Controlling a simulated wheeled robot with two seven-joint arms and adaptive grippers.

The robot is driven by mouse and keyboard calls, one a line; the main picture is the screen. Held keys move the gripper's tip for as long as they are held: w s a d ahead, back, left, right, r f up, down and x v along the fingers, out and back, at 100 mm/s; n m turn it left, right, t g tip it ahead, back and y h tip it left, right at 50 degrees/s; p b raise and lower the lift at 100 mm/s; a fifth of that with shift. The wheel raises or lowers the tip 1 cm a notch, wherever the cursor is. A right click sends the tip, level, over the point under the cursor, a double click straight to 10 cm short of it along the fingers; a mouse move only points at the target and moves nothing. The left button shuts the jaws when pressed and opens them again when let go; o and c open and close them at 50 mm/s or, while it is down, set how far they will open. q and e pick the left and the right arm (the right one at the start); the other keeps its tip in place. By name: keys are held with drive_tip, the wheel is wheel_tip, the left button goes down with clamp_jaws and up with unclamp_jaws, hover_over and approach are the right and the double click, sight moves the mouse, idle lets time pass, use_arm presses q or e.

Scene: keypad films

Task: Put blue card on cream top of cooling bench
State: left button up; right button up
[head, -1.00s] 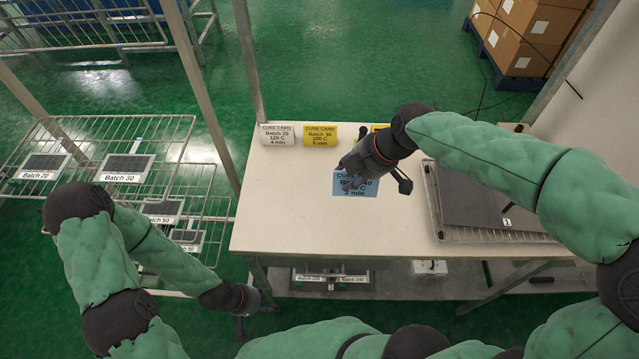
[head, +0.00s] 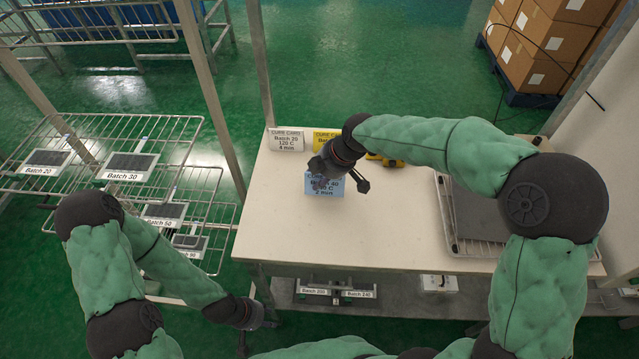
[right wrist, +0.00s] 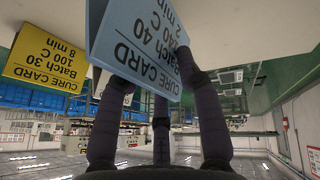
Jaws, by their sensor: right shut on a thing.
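The blue card (head: 325,190), a folded tent card reading Batch 40, is at the left-middle of the bench's cream top (head: 400,225) in the head view. My right gripper (head: 338,182) reaches over it from the right and is shut on it. The right wrist view shows the card (right wrist: 140,42) between the dark fingers (right wrist: 160,115). I cannot tell whether its lower edge touches the top. My left gripper (head: 244,340) hangs low in front of the bench's left corner, away from the card; its fingers are too unclear to read.
A white card (head: 287,140) and a yellow card (head: 326,138) stand along the back edge. Another yellow item (head: 385,160) is partly behind my right arm. A tray with a grey plate (head: 480,215) lies at the right. A wire rack (head: 185,130) stands left. The front middle is clear.

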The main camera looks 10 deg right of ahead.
wheel_tip(320, 180, down, 3)
drive_tip(key=shift+r+b, duration=0.1)
drive_tip(key=shift+b, duration=0.2)
drive_tip(key=o, duration=0.8)
drive_tip(key=shift+c, duration=0.2)
drive_tip(key=shift+d+r, duration=0.1)
drive_tip(key=p+v, duration=0.3)
drive_tip(key=v, duration=0.9)
drive_tip(key=shift+p, duration=0.3)
